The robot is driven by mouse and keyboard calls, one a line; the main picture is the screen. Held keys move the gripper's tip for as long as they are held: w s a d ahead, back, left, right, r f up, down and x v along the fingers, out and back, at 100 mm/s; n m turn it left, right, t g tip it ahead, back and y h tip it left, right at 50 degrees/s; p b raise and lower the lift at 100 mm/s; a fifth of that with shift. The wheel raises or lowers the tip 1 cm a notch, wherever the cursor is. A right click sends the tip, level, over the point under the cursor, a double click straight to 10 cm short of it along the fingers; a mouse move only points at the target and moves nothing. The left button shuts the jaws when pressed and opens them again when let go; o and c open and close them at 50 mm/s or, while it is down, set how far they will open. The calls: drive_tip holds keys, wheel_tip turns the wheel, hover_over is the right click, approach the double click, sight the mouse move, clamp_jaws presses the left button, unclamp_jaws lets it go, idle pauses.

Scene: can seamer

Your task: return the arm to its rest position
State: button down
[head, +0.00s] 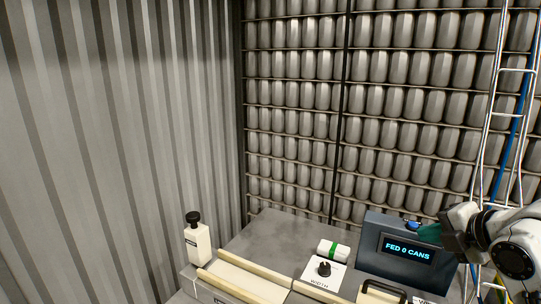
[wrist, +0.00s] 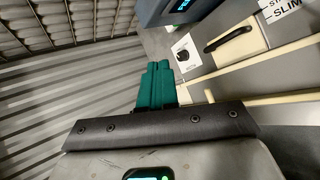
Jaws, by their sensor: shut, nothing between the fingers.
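My gripper (head: 428,234) is at the right of the head view, in front of the blue display box, with teal fingers. In the wrist view the teal fingers (wrist: 159,75) are side by side and closed, with nothing between them. My arm comes in from the right edge of the head view. The gripper looks held above the bench, but its exact height cannot be told.
A blue box (head: 385,249) reads "FED 0 CANS". A ladder (head: 505,110) and racks of cans (head: 400,60) are behind.

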drive_tip(key=s+a+f+m+g, duration=0.1)
drive_tip(key=s+a+f+m, duration=0.4)
drive_tip(key=a+f+m, duration=0.3)
drive_tip(key=s+a+f+m+g, duration=0.1)
drive_tip(key=s+a+f+m, duration=0.4)
drive_tip(key=f+m, duration=0.3)
drive_tip(key=s+d+f+m+g, duration=0.1)
drive_tip(key=s+f+m+g, duration=0.1)
drive_tip(key=s+f, duration=0.4)
drive_tip(key=s+d+f+m+g+h, duration=0.1)
drive_tip(key=s+f+m+g, duration=0.2)
drive_tip(key=s, duration=0.8)
drive_tip(key=s+d+f+m+g+h, duration=0.1)
drive_tip(key=s+f+m+g, duration=0.1)
drive_tip(key=s+f, duration=0.6)
drive_tip(key=shift+s+d+f, duration=0.25)
drive_tip(key=shift+s+f, duration=0.1)
drive_tip(key=shift+s, duration=0.05)
